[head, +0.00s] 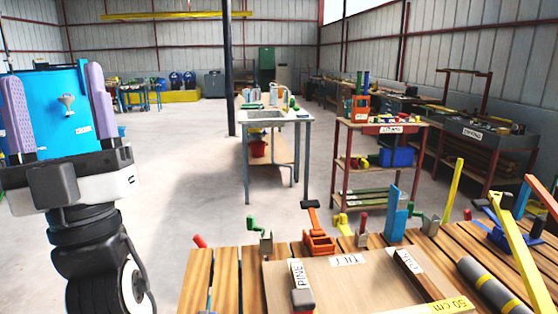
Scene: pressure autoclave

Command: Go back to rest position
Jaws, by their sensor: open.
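My gripper (60,108) is at the left of the head view, pointing up, with its two purple fingers wide apart. Nothing shows held between the fingers. A large blue panel-like body (62,130) with a small grey funnel-shaped fitting (67,102) and white labels stands behind the fingers. It may be the autoclave, but its lower part is hidden by my gripper. I cannot tell from this view how far the fingers are from the blue surface.
A slatted wooden workbench (228,280) with clamps, a board and several tools fills the front right. A sink table (303,117) stands mid-room by a dark post (228,70). A red-framed cart (346,127) is to its right. Grey floor (180,170) is clear between.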

